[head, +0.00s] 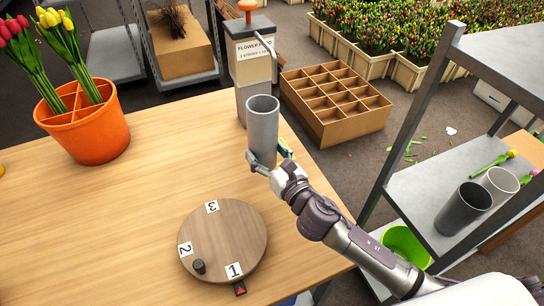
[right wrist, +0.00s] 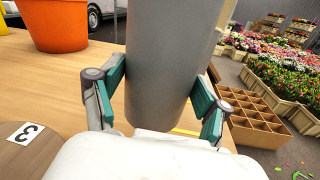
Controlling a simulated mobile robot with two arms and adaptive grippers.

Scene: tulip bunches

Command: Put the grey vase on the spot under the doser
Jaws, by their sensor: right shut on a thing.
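The grey vase (head: 262,132) is upright in my right gripper (head: 268,165), in front of the doser. The fingers are shut around its lower part. In the right wrist view the vase (right wrist: 170,60) stands between the two teal finger pads of the gripper (right wrist: 165,95). The doser (head: 252,60), labelled flower food, has an orange knob and a bent spout reaching to the right. The spot under it is mostly hidden by vase and gripper; a yellow strip (right wrist: 186,131) shows by the vase base. I cannot tell whether the base touches the table. My left gripper is out of view.
A round wooden turntable (head: 228,240) with numbered tags and a black knob lies near the front of the table (head: 130,200). An orange pot (head: 95,135) of tulips stands at left. A metal shelf (head: 415,180) at right holds a dark vase (head: 463,208) and a pale vase.

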